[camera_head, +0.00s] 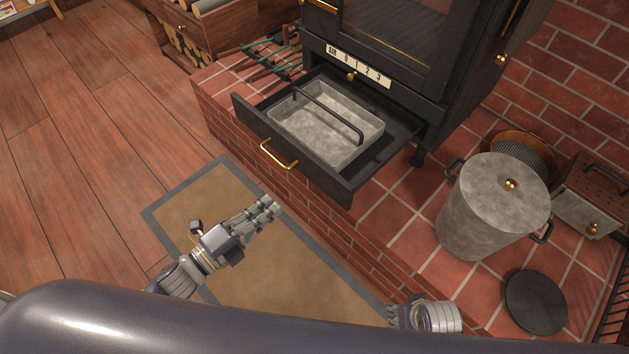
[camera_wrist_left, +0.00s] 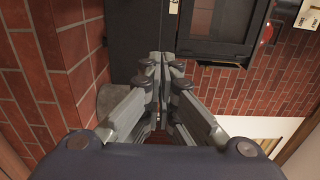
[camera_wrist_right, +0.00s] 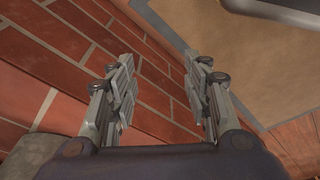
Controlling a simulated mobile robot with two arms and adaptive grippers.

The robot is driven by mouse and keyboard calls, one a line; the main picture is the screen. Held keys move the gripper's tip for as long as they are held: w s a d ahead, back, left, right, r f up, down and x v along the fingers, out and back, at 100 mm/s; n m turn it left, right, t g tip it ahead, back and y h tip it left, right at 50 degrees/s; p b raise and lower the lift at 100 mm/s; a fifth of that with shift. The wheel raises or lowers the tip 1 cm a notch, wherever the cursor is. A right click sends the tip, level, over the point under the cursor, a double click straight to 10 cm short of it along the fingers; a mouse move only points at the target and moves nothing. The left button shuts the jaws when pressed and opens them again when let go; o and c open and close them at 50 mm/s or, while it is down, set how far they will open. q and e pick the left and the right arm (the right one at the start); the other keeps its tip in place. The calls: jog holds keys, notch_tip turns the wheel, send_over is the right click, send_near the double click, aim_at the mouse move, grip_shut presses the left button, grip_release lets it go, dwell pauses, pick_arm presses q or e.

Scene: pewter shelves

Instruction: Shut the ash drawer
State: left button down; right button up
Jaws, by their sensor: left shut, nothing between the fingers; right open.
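The ash drawer (camera_head: 347,184) is pulled out from the bottom of the black stove (camera_head: 390,40). Its black front has a brass handle (camera_head: 278,157). A grey ash pan (camera_head: 285,122) with a black bar handle sits inside it. My left gripper (camera_head: 268,205) is shut and empty over the floor mat, in front of the drawer and apart from it; its closed fingers also show in the left wrist view (camera_wrist_left: 163,60). My right gripper (camera_wrist_right: 160,68) is open and empty, pointing at the brick hearth side and the mat. In the head view its fingers are mostly hidden.
The drawer overhangs the brick hearth (camera_head: 385,230). A lidded metal bucket (camera_head: 487,215), a black disc (camera_head: 536,302) and a small metal box (camera_head: 585,212) stand on the right. Fire tools (camera_head: 265,65) lie left of the stove. The mat (camera_head: 190,205) is clear.

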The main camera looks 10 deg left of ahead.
aim_at(318, 166)
pick_arm(q)
jog(key=x, duration=1.2)
jog(key=shift+w+b, duration=0.15)
jog(key=shift+b, duration=0.25)
jog(key=shift+w+d, duration=0.4)
jog(key=shift+w, duration=0.1)
pick_arm(e)
jog(key=shift+w+a+r, duration=0.1)
jog(key=shift+w+r, duration=0.15)
jog(key=shift+r, duration=0.55)
jog(key=shift+w+r, duration=0.2)
jog(key=shift+r, duration=0.6)
